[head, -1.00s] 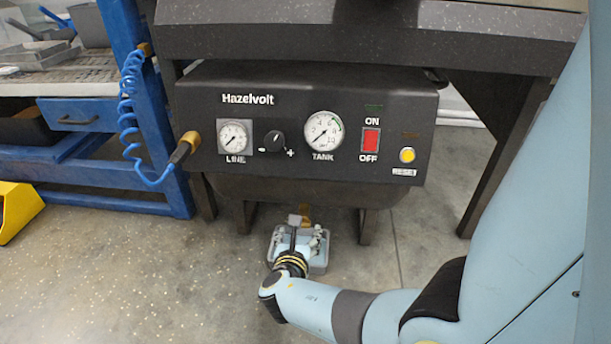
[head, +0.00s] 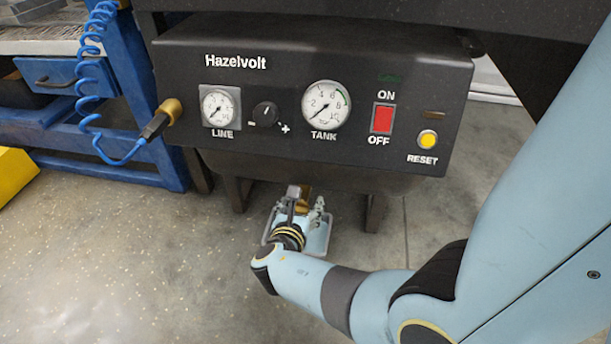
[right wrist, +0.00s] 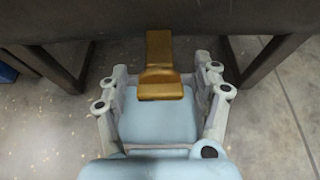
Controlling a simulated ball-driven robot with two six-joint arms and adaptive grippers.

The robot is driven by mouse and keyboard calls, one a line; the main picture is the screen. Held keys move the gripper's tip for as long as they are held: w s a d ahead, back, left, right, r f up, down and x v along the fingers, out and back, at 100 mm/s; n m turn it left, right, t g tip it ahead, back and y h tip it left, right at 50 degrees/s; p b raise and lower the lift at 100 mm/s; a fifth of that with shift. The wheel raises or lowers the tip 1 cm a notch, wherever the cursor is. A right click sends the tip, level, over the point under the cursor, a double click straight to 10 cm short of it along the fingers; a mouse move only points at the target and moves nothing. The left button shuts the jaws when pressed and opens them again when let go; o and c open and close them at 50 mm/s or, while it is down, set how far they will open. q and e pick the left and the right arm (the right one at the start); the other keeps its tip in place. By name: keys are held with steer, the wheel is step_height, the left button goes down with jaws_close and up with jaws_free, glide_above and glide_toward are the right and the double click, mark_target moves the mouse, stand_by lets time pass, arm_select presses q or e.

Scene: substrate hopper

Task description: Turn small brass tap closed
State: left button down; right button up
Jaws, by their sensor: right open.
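The small brass tap (head: 303,199) hangs under the dark tank below the control panel. In the right wrist view, its brass handle (right wrist: 160,68) points down and widens to a flat end. My right gripper (head: 306,200) is open beneath the tank. In the right wrist view, the gripper's fingers (right wrist: 160,78) stand on either side of the tap's lower end, with gaps left and right; I see no contact. In the head view, the fingers partly hide the tap. My left gripper is not in view.
The black Hazelvolt panel (head: 285,75) sits above, with gauges, a knob, a red switch and a yellow reset button. Tank legs (head: 376,212) stand either side of the gripper. A coiled blue hose (head: 90,105) hangs at left by a blue bench. The front floor is clear.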

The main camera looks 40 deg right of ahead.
steer(key=shift+w, duration=0.1)
steer(key=shift+c, duration=0.2)
steer(key=c, duration=1.2)
steer(key=m+t+y, duration=0.1)
steer(key=m, duration=0.1)
steer(key=shift+f+m+t, duration=0.1)
steer(key=shift+m+t, duration=0.3)
steer(key=o, duration=1.2)
steer(key=shift+o, duration=0.2)
